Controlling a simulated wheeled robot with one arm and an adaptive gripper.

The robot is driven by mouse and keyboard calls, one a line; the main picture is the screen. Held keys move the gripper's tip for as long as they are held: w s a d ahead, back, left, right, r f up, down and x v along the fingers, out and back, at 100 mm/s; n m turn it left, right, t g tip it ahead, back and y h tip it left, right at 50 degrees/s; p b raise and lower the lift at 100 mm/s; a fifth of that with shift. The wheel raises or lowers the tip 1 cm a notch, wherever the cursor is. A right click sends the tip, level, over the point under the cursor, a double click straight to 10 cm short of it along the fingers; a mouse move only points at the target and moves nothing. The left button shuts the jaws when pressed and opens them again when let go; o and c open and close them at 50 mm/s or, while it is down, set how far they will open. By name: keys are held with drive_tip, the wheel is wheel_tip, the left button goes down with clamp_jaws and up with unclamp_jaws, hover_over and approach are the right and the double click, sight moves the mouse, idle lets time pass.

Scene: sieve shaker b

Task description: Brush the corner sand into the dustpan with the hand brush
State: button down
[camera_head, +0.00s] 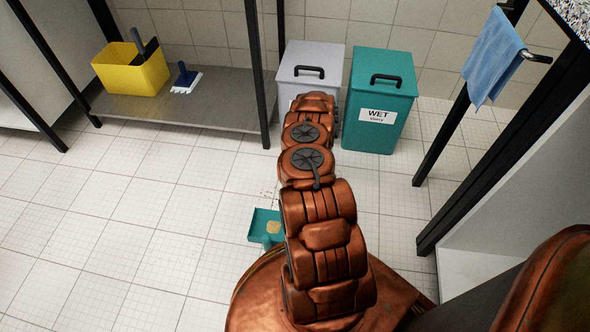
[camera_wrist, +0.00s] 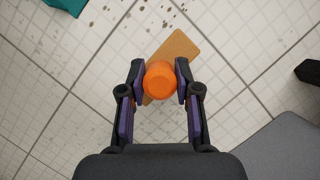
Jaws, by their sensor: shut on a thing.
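In the wrist view my gripper (camera_wrist: 160,82) is shut on the orange handle (camera_wrist: 160,79) of the hand brush. The brush's flat tan head (camera_wrist: 178,48) shows beyond the handle, lying diagonally over the floor tiles. Brown specks of sand (camera_wrist: 165,12) are scattered on the tiles at the top, and small specks (camera_head: 268,191) also show left of my arm in the head view. The teal dustpan (camera_head: 257,236) lies on the floor there with a tan patch inside. A teal corner (camera_wrist: 66,4), probably the dustpan, shows at top left in the wrist view. My arm hides gripper and brush in the head view.
A grey bin (camera_head: 312,57) and a teal bin (camera_head: 375,133) labelled WET stand against the back wall. A low shelf (camera_head: 215,100) holds a yellow box (camera_head: 130,74) and a small blue-handled brush (camera_head: 185,78). A blue cloth (camera_head: 493,57) hangs at right. Floor at left is clear.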

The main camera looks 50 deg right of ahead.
drive_tip(key=shift+s+a+p, duration=0.3)
drive_tip(key=shift+s+a, duration=0.45)
drive_tip(key=shift+a, duration=0.35)
drive_tip(key=shift+s+a+p, duration=0.25)
drive_tip(key=shift+s+a, duration=0.45)
drive_tip(key=shift+a, duration=0.35)
drive_tip(key=shift+s+a, duration=0.9)
drive_tip(key=shift+a, duration=0.35)
drive_tip(key=shift+s+a, duration=0.9)
drive_tip(key=shift+a, duration=0.3)
drive_tip(key=shift+r, duration=0.15)
wheel_tip(320, 180, up, 2)
drive_tip(key=shift+a+r+p, duration=0.1)
drive_tip(key=shift+r+p, duration=0.15)
drive_tip(key=shift+p, duration=0.85)
